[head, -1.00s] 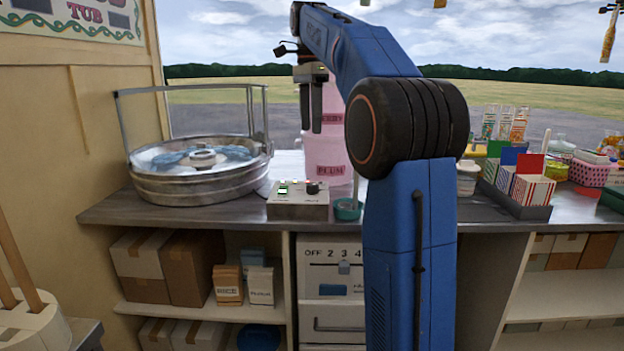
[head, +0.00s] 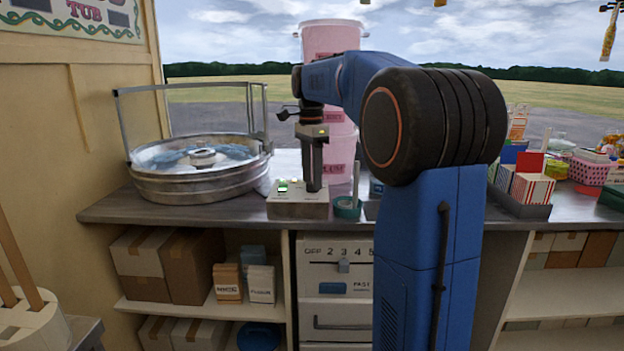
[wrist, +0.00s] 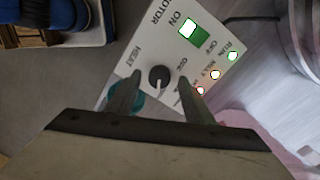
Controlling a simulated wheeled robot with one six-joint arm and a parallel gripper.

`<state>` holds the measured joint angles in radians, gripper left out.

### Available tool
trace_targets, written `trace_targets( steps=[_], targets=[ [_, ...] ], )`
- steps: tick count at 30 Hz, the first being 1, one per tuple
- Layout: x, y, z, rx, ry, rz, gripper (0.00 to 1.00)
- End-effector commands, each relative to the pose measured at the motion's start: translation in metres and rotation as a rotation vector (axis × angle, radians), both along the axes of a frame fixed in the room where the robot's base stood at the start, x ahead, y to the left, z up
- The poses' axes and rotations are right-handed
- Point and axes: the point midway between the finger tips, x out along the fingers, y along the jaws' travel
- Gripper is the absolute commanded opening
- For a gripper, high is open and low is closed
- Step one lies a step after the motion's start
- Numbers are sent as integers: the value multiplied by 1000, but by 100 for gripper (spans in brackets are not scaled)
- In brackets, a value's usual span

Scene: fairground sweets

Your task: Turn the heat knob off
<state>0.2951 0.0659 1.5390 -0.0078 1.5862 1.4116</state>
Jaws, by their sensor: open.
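The heat knob (wrist: 159,78) is a round dark knob with a pale pointer mark, on a light control box (head: 297,207). The word HEAT is printed beside it in the wrist view, where the box's face (wrist: 205,50) also shows. My gripper (wrist: 155,95) is open, with one finger on each side of the knob. I cannot tell whether the fingers touch it. In the head view my gripper (head: 313,188) points down over the right part of the box and hides the knob. A lit green and white motor switch (wrist: 193,32) sits on the same face.
The floss tub (head: 200,185) stands left of the box. A green tape-like ring (head: 346,208) with an upright stick lies close on the right. Pink tubs (head: 333,38) stand behind my gripper. Striped boxes (head: 533,188) stand further right on the counter.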

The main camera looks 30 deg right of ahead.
Motion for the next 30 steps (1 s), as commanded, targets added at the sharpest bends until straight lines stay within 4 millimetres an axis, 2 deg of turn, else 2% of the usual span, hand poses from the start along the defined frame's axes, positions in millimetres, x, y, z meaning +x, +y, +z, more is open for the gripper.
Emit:
trace_targets(
  steps=[5, 13, 14, 18, 19, 30],
  targets=[
    [-1, 0, -9, 0, 0, 0, 47],
    [-1, 0, -10, 0, -1, 0, 47],
    [-1, 0, -10, 0, -1, 0, 43],
    [-1, 0, -10, 0, -1, 0, 9],
    [-1, 0, -10, 0, -1, 0, 6],
    [-1, 0, -10, -1, -1, 50, 6]
  ],
)
